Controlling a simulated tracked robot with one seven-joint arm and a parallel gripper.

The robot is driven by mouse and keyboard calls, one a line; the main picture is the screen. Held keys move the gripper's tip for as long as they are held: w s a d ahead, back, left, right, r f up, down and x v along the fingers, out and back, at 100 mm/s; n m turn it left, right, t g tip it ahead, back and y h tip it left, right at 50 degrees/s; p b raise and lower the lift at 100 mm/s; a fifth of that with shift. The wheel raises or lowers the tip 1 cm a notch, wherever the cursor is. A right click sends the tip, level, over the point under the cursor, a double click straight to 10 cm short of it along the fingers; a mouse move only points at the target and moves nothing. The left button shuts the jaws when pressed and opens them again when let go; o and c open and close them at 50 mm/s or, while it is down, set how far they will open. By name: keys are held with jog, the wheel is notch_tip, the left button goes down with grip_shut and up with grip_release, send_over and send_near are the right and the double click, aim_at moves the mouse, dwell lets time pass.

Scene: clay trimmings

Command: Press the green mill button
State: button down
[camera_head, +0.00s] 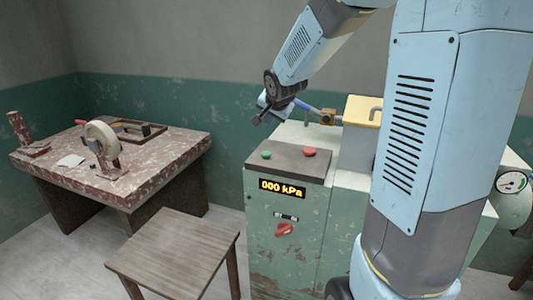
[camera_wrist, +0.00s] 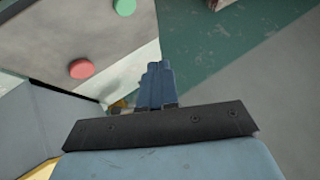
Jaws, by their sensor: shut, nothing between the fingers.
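The green button (camera_head: 266,154) is a small round cap at the left of the dark sloping panel on top of the pale green mill cabinet (camera_head: 300,230). A red button (camera_head: 309,152) sits to its right. In the wrist view the green button (camera_wrist: 124,6) is cut by the top edge and the red button (camera_wrist: 81,68) lies nearer. My gripper (camera_head: 262,113) is above and behind the panel, apart from both buttons. In the wrist view its blue fingers (camera_wrist: 155,72) are together and empty, to the right of the panel.
A display (camera_head: 282,188) reads 000 kPa above a red knob (camera_head: 285,229). A wooden stool (camera_head: 175,250) is in front; a worn red table (camera_head: 165,160) with tools stands left.

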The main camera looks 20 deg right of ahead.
aim_at(267, 154)
jog(key=w+f, duration=0.1)
jog(key=w, duration=0.2)
jog(key=shift+f+m, duration=0.4)
jog(key=shift+a+f, duration=0.1)
jog(key=shift+f, duration=4.3)
jog(key=shift+f, duration=0.2)
jog(key=shift+w+f, duration=0.1)
jog(key=shift+f, duration=0.05)
jog(key=shift+f, duration=0.4)
jog(key=shift+r, duration=0.85)
